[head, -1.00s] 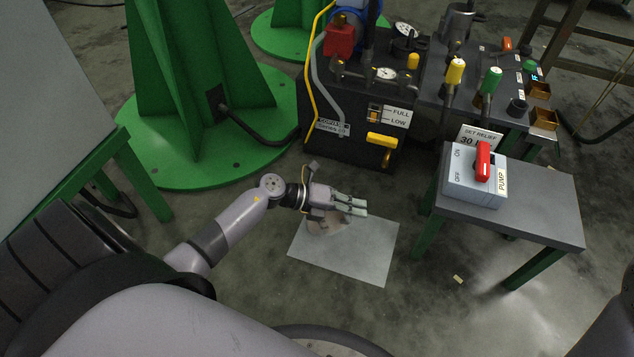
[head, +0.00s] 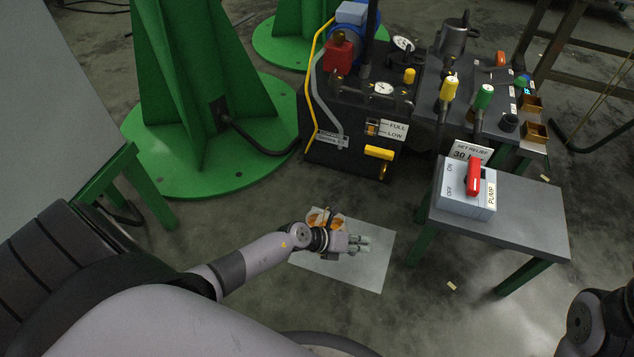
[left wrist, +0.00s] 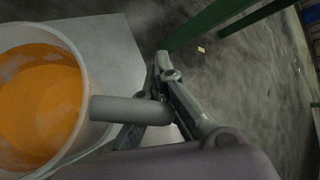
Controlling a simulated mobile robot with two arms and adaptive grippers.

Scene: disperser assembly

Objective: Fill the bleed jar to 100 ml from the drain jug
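The drain jug (head: 312,221) is a pale, see-through vessel with orange liquid inside, at the upper left edge of a pale sheet in the head view. Part of my wrist hides the jug's middle in the head view. I cannot tell whether the jug touches the sheet. I cannot make out a separate bleed jar. My right gripper is not in view.
The pale sheet (head: 352,272) lies on the concrete floor. A small table (head: 535,216) with a pump switch box (head: 462,206) stands to the right. A dark hydraulic unit (head: 340,155) is behind, with a green pedestal (head: 190,165) at back left. Open floor lies between the sheet and table.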

